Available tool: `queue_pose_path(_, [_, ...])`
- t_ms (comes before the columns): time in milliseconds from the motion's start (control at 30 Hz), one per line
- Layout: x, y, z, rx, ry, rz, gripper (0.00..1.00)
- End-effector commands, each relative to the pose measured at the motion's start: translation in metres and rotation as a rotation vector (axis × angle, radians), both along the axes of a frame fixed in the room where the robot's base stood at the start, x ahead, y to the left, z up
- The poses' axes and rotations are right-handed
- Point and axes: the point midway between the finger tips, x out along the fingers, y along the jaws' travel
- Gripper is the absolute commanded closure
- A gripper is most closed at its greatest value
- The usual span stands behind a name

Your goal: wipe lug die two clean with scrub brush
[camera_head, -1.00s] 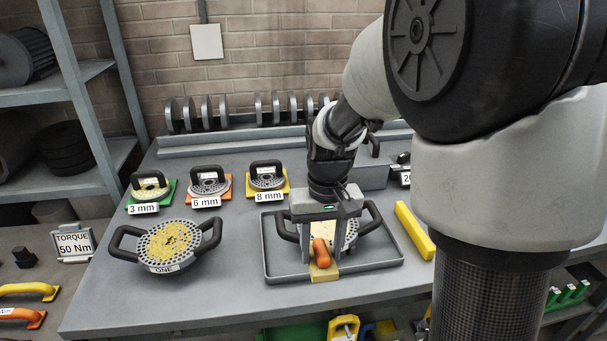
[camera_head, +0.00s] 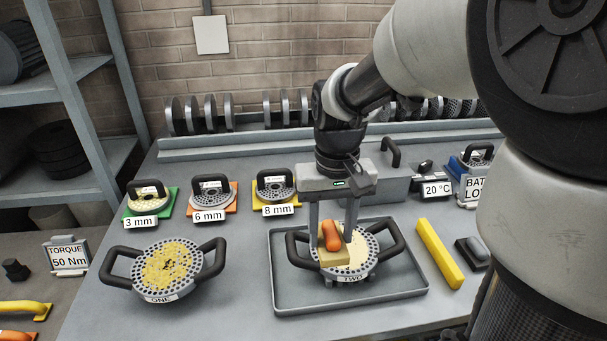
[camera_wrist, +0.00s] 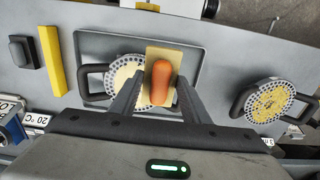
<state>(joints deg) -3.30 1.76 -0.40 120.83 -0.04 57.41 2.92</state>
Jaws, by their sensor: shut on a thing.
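Lug die two (camera_head: 371,254) is a round drilled grey disc with two black side handles and a "TWO" label. It sits in a grey tray (camera_head: 349,303) on the bench. Pale yellow dust covers part of its face, at the right in the head view. My gripper (camera_head: 334,238) points down over the die, shut on the orange handle of the scrub brush (camera_head: 334,256). The brush's tan block lies over the left part of the die face and hides it; contact cannot be told for sure. The wrist view also shows the brush (camera_wrist: 160,82) and the dusty die (camera_wrist: 118,73).
Lug die one (camera_head: 171,265), covered in yellow dust, stands left of the tray. A yellow bar (camera_head: 439,253) and a dark block (camera_head: 472,252) lie right. Small dies on 3, 6 and 8 mm plates (camera_head: 210,198) stand behind, before a grey rack.

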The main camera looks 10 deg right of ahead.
Motion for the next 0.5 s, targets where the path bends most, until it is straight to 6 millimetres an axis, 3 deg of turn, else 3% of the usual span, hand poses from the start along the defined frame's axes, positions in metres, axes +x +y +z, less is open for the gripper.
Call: queue_pose_path(500, [0.000,0.000,-0.054,0.000,0.001,0.000,0.98])
